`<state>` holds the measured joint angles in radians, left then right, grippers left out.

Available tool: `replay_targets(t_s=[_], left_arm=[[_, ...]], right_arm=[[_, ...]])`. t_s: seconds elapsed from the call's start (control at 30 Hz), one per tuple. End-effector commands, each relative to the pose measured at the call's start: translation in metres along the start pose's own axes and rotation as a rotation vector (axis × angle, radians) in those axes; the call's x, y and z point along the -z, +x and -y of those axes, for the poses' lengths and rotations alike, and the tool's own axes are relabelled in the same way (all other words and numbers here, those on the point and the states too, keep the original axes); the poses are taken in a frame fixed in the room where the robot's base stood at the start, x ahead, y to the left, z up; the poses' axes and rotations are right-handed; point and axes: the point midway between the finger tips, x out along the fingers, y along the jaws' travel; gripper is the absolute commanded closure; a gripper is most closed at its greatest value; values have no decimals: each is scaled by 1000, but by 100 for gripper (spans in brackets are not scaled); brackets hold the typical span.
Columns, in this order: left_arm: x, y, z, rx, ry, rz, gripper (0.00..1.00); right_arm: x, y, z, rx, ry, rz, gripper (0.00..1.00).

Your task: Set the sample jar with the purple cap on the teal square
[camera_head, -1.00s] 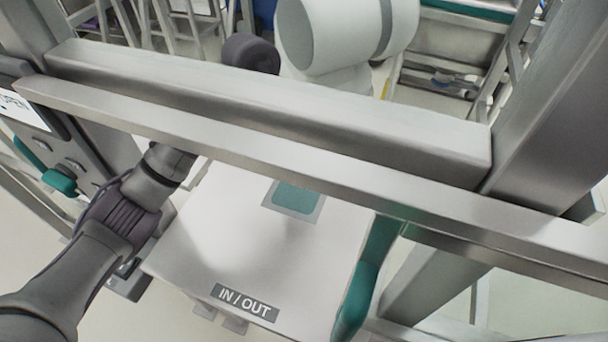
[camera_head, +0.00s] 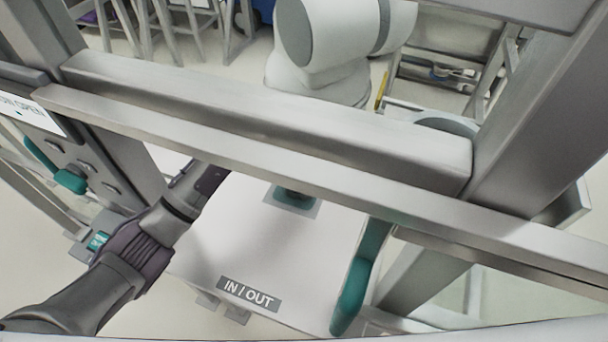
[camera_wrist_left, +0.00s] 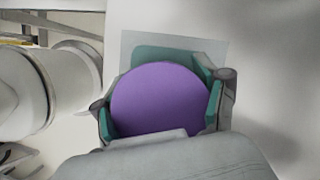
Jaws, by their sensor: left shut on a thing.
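The sample jar's purple cap (camera_wrist_left: 160,98) fills the middle of the left wrist view, seen from above; its body is hidden below the cap. My left gripper (camera_wrist_left: 162,92) is shut on the jar, with a teal-padded finger at each side. The teal square (camera_wrist_left: 180,52), with a grey border, shows behind the cap. In the head view the teal square (camera_head: 296,202) lies on the white surface, and a dark part covers its far edge just under the beam. I cannot tell whether the jar touches the square. My right gripper is in neither view.
A white rounded machine (camera_head: 330,40) stands behind.

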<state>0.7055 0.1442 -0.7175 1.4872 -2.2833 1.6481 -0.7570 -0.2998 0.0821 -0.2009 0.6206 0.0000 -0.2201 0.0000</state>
Motion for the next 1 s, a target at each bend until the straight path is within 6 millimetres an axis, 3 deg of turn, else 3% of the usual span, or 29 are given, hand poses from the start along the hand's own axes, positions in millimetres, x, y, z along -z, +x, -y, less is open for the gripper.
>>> replay_targets(t_s=[0.03, 0.07, 0.2, 0.6, 1.0], left_arm=[[1, 2, 0, -2, 1, 1, 77], [1, 1, 0, 0, 0, 0, 22], [1, 1, 0, 0, 0, 0, 2], [-1, -4, 0, -1, 0, 0, 2], [-2, -85, -1, -4, 0, -3, 2]], right_arm=[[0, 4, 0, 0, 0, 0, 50], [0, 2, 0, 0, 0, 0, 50], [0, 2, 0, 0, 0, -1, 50], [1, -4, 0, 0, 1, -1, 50], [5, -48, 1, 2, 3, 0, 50]])
